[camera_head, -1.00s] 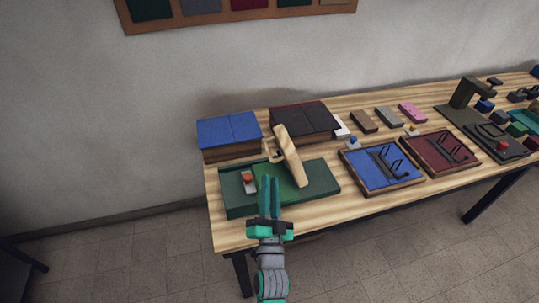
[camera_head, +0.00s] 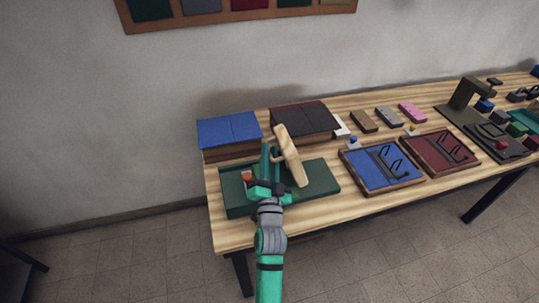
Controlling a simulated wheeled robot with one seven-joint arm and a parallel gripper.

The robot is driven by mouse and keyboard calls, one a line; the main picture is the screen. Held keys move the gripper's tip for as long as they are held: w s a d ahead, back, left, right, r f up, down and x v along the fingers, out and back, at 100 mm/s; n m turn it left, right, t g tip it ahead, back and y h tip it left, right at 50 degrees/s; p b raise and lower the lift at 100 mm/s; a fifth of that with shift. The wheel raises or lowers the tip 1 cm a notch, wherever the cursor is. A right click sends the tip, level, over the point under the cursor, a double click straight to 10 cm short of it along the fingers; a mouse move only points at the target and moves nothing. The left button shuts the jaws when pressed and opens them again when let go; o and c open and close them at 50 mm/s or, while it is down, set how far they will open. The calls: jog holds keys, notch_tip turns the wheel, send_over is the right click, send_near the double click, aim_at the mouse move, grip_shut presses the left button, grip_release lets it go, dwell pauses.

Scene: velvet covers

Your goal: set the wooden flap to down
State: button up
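The wooden flap (camera_head: 288,156) is a pale wooden board standing raised and tilted on a dark green base (camera_head: 322,178) at the left end of the table. A small wooden piece juts from its upper left side. My gripper (camera_head: 267,150) is over the base, just left of the flap, with its fingers pointing away from me. Whether it touches the flap cannot be told. The fingers look close together, but their gap is not clear.
Behind the base are a blue-covered box (camera_head: 229,130) and a dark-covered box (camera_head: 303,118). To the right are a blue tray (camera_head: 380,167) and a red tray (camera_head: 441,154) with dark wire-like items. A wall stands behind the table (camera_head: 335,209).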

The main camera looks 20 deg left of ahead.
grip_shut()
jog(key=shift+w+d+r, duration=0.1)
jog(key=shift+d, duration=0.05)
